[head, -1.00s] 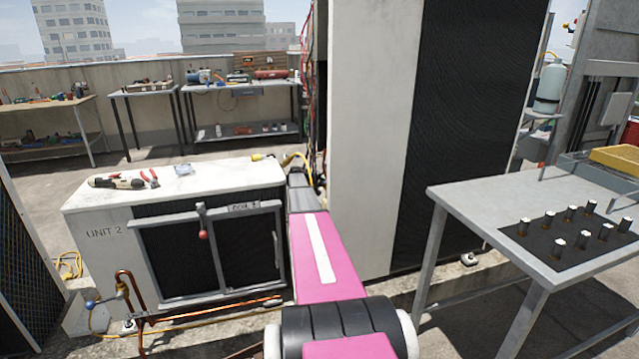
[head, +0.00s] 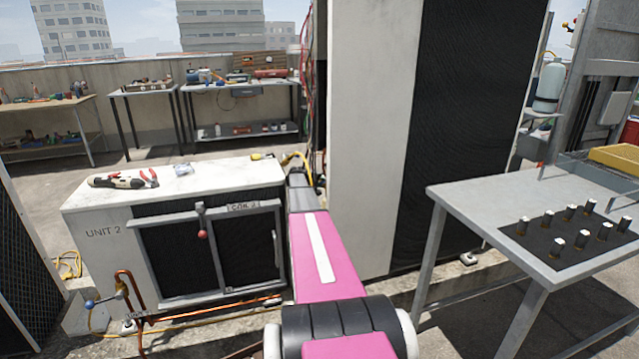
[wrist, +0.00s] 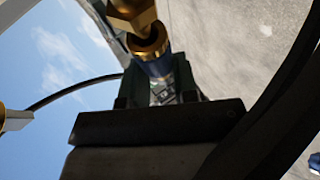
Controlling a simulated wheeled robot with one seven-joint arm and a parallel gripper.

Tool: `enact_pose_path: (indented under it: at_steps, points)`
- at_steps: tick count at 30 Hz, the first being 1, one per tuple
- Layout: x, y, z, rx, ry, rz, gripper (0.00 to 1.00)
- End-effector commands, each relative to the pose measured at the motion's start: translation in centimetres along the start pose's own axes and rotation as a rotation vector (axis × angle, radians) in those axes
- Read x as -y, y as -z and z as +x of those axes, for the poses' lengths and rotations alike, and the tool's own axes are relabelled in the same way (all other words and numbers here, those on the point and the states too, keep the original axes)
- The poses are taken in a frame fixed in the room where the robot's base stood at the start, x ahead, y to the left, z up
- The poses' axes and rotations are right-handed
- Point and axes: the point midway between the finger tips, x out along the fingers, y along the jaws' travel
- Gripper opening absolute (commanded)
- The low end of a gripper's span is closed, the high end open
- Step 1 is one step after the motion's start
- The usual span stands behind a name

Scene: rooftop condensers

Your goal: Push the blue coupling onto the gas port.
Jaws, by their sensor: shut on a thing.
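In the wrist view my gripper (wrist: 158,82) is shut on the blue coupling (wrist: 156,68), which has a brass collar at its far end. A brass fitting (wrist: 130,14), which looks like the gas port, is directly beyond the collar and in line with it. The collar's dark mouth shows close against the fitting; I cannot tell how far the two overlap. In the head view my pink arm reaches away past the Unit 2 cabinet (head: 105,250), and the gripper and coupling cannot be made out there.
A black hose (wrist: 72,90) curves left of the gripper. Another brass fitting (wrist: 10,118) is at the wrist view's left edge. A tall white condenser (head: 370,130) stands right of my arm. A metal table (head: 470,200) with several small cylinders is at the right.

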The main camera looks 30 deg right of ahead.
Motion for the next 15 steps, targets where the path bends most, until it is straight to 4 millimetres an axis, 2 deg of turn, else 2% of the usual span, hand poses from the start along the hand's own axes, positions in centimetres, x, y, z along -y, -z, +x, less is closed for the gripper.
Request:
enact_pose_path:
  at_steps: [15]
  points:
    - [-0.01, -0.62, -0.27, 0.0, 0.0, 0.0, 0.0]
